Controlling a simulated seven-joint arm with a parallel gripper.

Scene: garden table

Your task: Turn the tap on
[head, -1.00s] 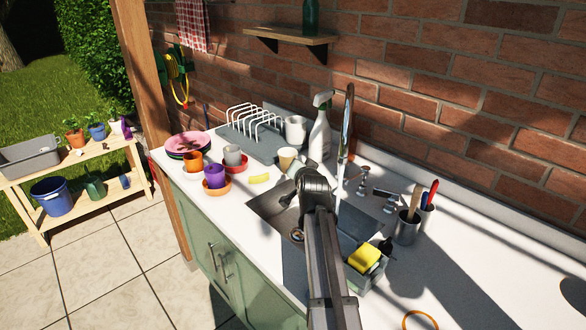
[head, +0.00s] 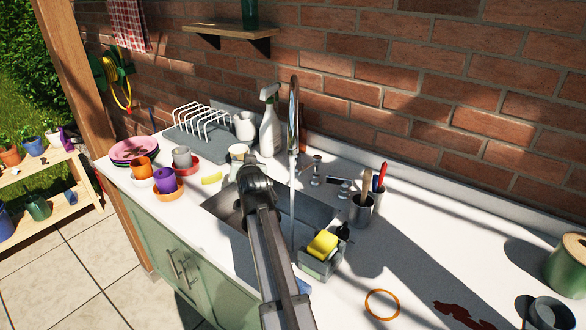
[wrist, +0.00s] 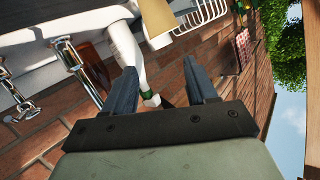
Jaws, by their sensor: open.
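The chrome tap (head: 293,115) rises as a tall spout behind the sink (head: 318,212) in the head view. A thin pale stream, which looks like running water (head: 292,215), drops from it into the basin. Chrome tap fittings (head: 316,176) (head: 344,189) stand on the counter to the right of the spout. In the wrist view, chrome fittings (wrist: 70,60) show at the left, apart from my fingers. My gripper (wrist: 162,85) is open, with nothing between its fingers. In the head view my arm ends over the sink's left part, left of the spout; its fingers are hidden there.
A cream cup (head: 238,151) and white spray bottle (head: 270,125) stand behind my arm. A utensil pot (head: 361,212) and sponge caddy (head: 321,262) stand to the right. Cups and plates (head: 133,148) fill the left counter. The right counter is mostly clear around an orange ring (head: 382,304).

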